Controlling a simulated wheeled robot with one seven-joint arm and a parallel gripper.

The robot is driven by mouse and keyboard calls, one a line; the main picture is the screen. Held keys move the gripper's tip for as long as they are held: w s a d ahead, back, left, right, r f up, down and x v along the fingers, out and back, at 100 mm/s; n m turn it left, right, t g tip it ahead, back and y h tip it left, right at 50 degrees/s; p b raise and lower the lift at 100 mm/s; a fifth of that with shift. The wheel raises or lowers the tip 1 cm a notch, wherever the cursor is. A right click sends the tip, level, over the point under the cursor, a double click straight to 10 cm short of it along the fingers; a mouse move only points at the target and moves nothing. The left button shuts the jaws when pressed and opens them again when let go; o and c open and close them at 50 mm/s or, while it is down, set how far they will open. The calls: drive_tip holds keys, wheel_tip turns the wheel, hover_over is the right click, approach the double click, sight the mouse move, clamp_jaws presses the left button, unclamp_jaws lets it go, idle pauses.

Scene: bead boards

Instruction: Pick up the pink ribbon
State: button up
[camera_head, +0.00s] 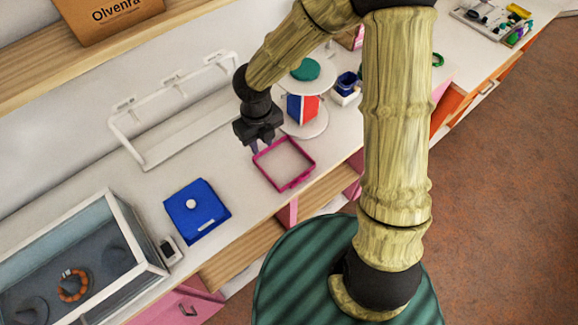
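My gripper (261,146), black, points down over the white counter, by the upper left corner of a magenta-pink square frame or shallow tray (306,177). I cannot make out a separate pink ribbon for sure; this square is the clearest pink thing on the counter. Its inside looks pale and empty. The fingertips are small and partly hidden, so whether they are open or touch the rim does not show. A small bluish-purple bit shows at the fingers.
A blue square box (197,212) and a glass display case (143,246) stand to the left. A white rail rack (128,127) is behind. A two-tier white stand (313,128) holds a red, white and blue item. The counter between the blue box and pink square is clear.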

drive_tip(key=shift+a, duration=0.15)
drive_tip(key=shift+f, duration=0.1)
drive_tip(key=b, duration=0.1)
hover_over(269, 177)
drive_tip(key=a, duration=0.1)
drive_tip(key=f, duration=1.2)
drive_tip(key=shift+w, duration=0.25)
drive_tip(key=f, duration=0.3)
drive_tip(key=d+f, duration=0.1)
drive_tip(key=shift+s+f, duration=0.15)
drive_tip(key=shift+s, duration=0.2)
drive_tip(key=shift+w+f, duration=0.1)
drive_tip(key=shift+f, duration=0.35)
